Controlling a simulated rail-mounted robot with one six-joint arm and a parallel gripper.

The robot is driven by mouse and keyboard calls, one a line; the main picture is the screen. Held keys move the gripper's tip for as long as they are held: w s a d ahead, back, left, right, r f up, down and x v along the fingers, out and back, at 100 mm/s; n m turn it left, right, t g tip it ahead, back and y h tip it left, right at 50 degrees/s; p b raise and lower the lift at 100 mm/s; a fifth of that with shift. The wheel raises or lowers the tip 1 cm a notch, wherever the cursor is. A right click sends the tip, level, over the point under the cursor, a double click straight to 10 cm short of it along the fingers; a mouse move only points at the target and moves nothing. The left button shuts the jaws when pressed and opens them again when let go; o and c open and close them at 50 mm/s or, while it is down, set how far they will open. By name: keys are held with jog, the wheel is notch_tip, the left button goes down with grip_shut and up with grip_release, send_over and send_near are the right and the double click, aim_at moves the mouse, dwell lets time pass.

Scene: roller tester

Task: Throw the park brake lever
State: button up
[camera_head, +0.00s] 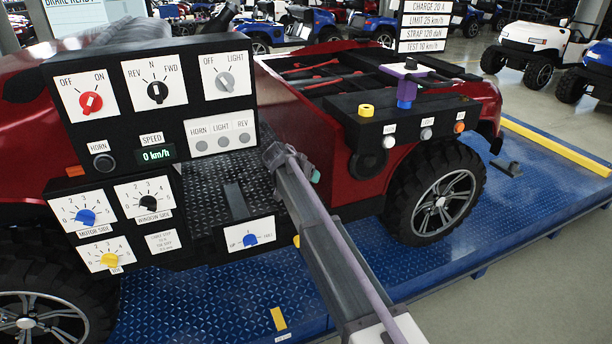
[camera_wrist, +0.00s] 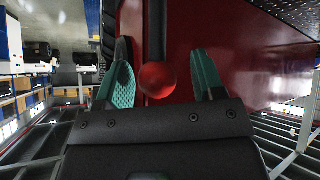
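In the wrist view a red ball knob (camera_wrist: 157,80) sits on the end of a dark rod (camera_wrist: 156,30), which looks like the park brake lever. My gripper (camera_wrist: 160,58) is open, with one teal finger on each side of the knob. Gaps show between the knob and both fingers, and neither finger appears to touch it. The exact depth of the knob between the fingers is hard to tell. The knob and rod are hidden there.
A black panel (camera_head: 130,70) with knobs and switches stands at the left. A small box (camera_head: 249,238) with a blue knob is left of my arm. A dark shelf (camera_head: 395,112) with buttons is at the right, above a wheel (camera_head: 443,203). The blue platform (camera_head: 530,225) is mostly clear at right.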

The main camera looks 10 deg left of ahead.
jog(key=shift+r, duration=0.1)
jog(key=s+a, duration=0.7)
jog(key=s, duration=0.3)
jog(key=shift+s+r+p, duration=0.35)
jog(key=shift+s+p, duration=0.05)
jog(key=s+d+f+n+g+y, duration=0.2)
jog(key=s+d+g, duration=0.1)
jog(key=s+d, duration=1.1)
jog(key=s+d+f+n+g+y, duration=0.2)
jog(key=s+d, duration=1.2)
jog(key=d, duration=0.8)
jog(key=f+g+y, duration=0.1)
jog(key=g, duration=0.1)
jog(key=shift+d+g, duration=0.3)
jog(key=shift+d, duration=0.05)
